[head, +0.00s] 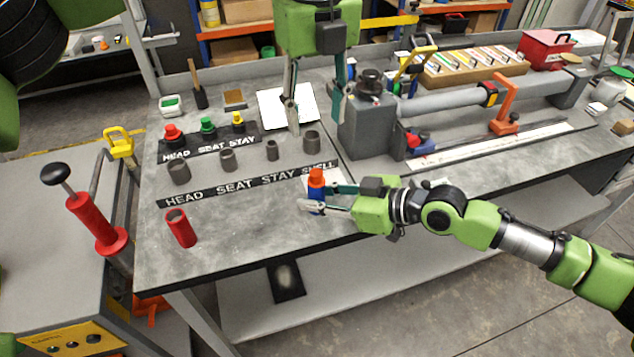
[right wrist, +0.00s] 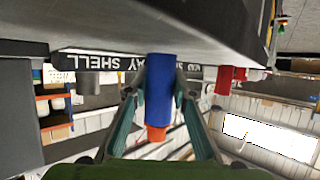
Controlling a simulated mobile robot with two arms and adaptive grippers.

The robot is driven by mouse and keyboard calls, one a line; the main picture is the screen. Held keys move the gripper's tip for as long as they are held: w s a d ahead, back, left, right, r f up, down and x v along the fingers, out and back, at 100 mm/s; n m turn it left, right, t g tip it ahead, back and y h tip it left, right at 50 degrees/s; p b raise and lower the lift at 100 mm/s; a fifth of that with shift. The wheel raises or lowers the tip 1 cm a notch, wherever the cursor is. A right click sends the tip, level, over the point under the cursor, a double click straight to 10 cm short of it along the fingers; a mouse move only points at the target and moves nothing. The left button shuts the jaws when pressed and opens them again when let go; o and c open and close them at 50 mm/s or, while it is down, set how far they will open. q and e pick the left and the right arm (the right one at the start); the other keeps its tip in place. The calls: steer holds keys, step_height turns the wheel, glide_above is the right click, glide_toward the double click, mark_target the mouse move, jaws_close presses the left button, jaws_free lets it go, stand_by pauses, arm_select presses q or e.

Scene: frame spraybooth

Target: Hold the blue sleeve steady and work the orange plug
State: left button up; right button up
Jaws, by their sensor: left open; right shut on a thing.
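The blue sleeve (head: 316,194) stands upright near the front of the workbench, by the SHELL end of the label strip. The orange plug (head: 316,177) sits at its top. My right gripper (head: 314,203) is shut on the blue sleeve from the right side. In the right wrist view, the sleeve (right wrist: 159,88) is between the two fingers, with the plug (right wrist: 156,133) at its lower end in that picture. I cannot tell whether the sleeve touches the bench. My left gripper (head: 315,118) is open and empty, fingers pointing down, above and behind the sleeve.
A red sleeve (head: 181,228) stands at the bench's front left. Several grey sleeves (head: 228,160) and red, green and yellow plugs (head: 208,126) stand along the label strips. A grey vise-like block (head: 366,128) stands right of my left gripper. Bare bench lies between the red and blue sleeves.

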mark_target(316, 172)
arm_select(q)
steer(key=shift+m+t+y, duration=0.3)
steer(key=shift+m+t, duration=0.6)
step_height(316, 172, down, 14)
steer(key=shift+w+f, duration=0.1)
jaws_close()
steer(key=shift+r, duration=1.25)
